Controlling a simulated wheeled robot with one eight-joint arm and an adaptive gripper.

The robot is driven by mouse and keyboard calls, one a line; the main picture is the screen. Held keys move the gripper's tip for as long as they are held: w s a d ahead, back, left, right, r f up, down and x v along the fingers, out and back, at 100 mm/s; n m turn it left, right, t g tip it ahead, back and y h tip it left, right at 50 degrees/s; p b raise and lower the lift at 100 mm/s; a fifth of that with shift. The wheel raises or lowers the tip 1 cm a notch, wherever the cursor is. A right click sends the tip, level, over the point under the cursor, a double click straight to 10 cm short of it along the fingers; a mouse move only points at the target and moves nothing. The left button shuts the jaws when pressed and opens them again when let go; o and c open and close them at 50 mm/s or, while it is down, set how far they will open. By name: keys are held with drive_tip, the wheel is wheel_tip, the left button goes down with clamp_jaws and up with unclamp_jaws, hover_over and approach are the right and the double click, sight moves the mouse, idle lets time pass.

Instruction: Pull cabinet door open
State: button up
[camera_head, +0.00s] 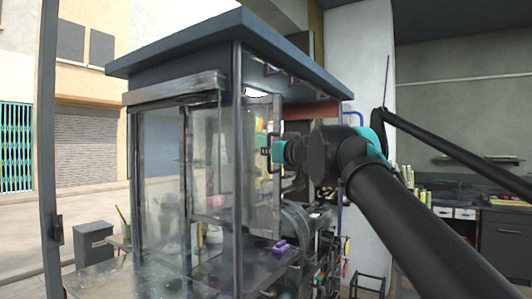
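A glass-sided cabinet with a dark flat roof (190,52) stands in the middle of the view. A framed glass door panel (262,190) is on its right side, with its upper frame near the roof. My black arm reaches in from the lower right. My gripper (274,153), teal and black, is at the right edge of this panel, about mid-height. A dark bracket-like shape there could be the fingers or a door handle. I cannot tell whether they touch, or whether the fingers are open or shut.
Machinery with a round drum (296,220) and a purple object (280,246) are low beside the door. A grey bin (94,245) stands left of the cabinet. A counter with drawers (463,213) is at right. Open paving lies at left.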

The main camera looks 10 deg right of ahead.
drive_tip(key=o, duration=0.4)
drive_tip(key=shift+v, duration=3.7)
